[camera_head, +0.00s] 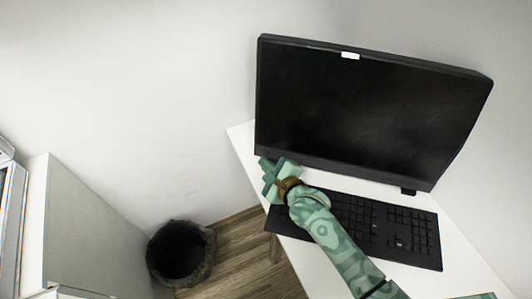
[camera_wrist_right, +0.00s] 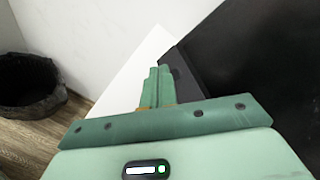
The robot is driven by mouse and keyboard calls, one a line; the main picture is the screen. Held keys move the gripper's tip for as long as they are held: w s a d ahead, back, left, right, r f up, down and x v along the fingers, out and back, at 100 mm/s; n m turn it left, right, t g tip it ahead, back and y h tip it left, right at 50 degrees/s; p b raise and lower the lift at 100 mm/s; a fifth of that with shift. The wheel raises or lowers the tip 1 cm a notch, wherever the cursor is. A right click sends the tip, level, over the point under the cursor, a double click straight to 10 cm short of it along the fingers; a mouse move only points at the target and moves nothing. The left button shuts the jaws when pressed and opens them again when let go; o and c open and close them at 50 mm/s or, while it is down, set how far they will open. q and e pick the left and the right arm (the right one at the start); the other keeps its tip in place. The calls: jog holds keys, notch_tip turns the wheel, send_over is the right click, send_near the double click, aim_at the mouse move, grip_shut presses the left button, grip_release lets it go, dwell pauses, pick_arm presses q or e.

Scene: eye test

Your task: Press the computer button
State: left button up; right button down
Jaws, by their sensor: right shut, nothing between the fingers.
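The computer is a large black screen (camera_head: 370,110) standing on a white desk, and it also fills the right side of the wrist view (camera_wrist_right: 255,50). My right gripper (camera_head: 266,164) is green, shut and empty. Its fingertips are at the screen's lower left corner; in the wrist view the closed fingers (camera_wrist_right: 157,80) overlap the edge of the lower bezel. I cannot tell whether they touch it. No button can be clearly made out; the fingers hide part of that corner. My left gripper is not in view.
A black keyboard (camera_head: 405,232) lies on the white desk (camera_head: 242,140) in front of the screen, partly under my right arm. A dark waste bin (camera_head: 207,268) stands on the wooden floor at the left. A white cabinet (camera_head: 80,225) is farther left.

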dwell(0.3)
jog(key=shift+w+d, duration=0.1)
jog(key=shift+w, duration=0.25)
jog(key=shift+f, duration=0.1)
jog(key=shift+w+d+f, duration=0.1)
jog(key=shift+w+d, duration=0.1)
jog(key=shift+w, duration=0.25)
dwell(0.6)
jog(key=shift+s, duration=0.1)
jog(key=shift+s+a+r+p, duration=0.25)
jog(key=shift+s+p, duration=0.35)
jog(key=shift+p, duration=0.15)
jog(key=shift+s+f, duration=0.1)
jog(key=shift+s, duration=0.05)
